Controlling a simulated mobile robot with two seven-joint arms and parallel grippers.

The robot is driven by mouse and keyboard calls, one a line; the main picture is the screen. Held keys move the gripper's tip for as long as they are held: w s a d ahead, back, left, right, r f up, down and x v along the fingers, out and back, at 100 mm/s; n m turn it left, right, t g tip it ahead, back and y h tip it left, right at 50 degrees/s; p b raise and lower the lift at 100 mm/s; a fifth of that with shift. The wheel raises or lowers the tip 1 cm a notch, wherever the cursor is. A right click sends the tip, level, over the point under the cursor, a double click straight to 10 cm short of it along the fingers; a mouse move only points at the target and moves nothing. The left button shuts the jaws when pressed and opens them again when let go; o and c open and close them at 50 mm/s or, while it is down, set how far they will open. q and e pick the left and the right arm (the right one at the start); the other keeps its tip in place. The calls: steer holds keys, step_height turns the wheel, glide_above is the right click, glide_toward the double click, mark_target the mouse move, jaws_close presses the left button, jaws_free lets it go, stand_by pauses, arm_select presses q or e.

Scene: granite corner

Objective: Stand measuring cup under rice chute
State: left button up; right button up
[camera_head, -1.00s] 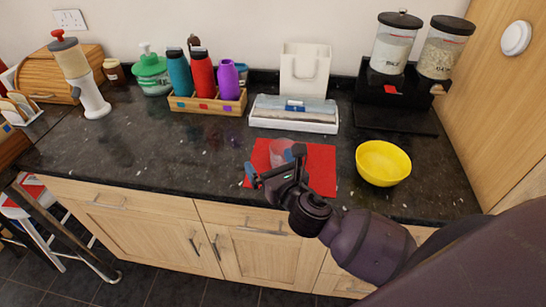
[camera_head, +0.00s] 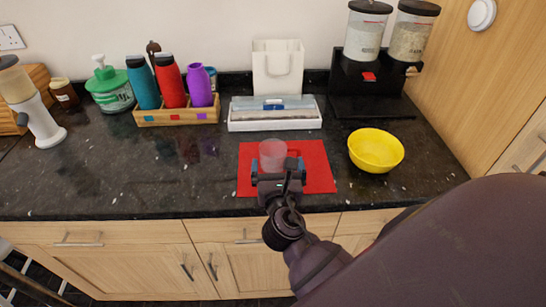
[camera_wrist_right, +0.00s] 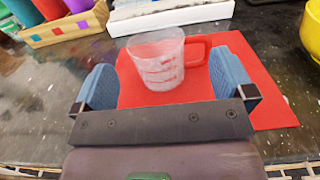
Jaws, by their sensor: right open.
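The measuring cup (camera_head: 272,156) is clear with a red handle and stands upright on a red mat (camera_head: 318,170). In the right wrist view the cup (camera_wrist_right: 158,62) shows markings, with its handle (camera_wrist_right: 196,50) pointing right. My right gripper (camera_head: 278,172) is open just in front of the cup; in the wrist view its blue-grey fingers (camera_wrist_right: 168,85) are spread wide, with the cup beyond and between them, not gripped. The rice chute belongs to a black double dispenser (camera_head: 370,95) with two clear canisters at the back right. My left gripper is not in view.
A yellow bowl (camera_head: 376,150) stands right of the mat, in front of the dispenser. A white tray (camera_head: 275,124) lies behind the mat. A wooden bottle rack (camera_head: 177,116) stands to its left. The counter left of the mat is clear.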

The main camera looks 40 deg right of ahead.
mark_target(273, 148)
steer(key=shift+a+f+x, duration=0.1)
steer(key=shift+a+x, duration=0.05)
steer(key=shift+x, duration=1.65)
steer(key=shift+a+f+x, duration=0.15)
steer(key=shift+x, duration=1.6)
steer(key=shift+w, duration=0.2)
steer(key=shift+c, duration=0.3)
steer(key=c, duration=0.9)
steer(key=shift+o, duration=0.2)
steer(key=shift+r, duration=0.1)
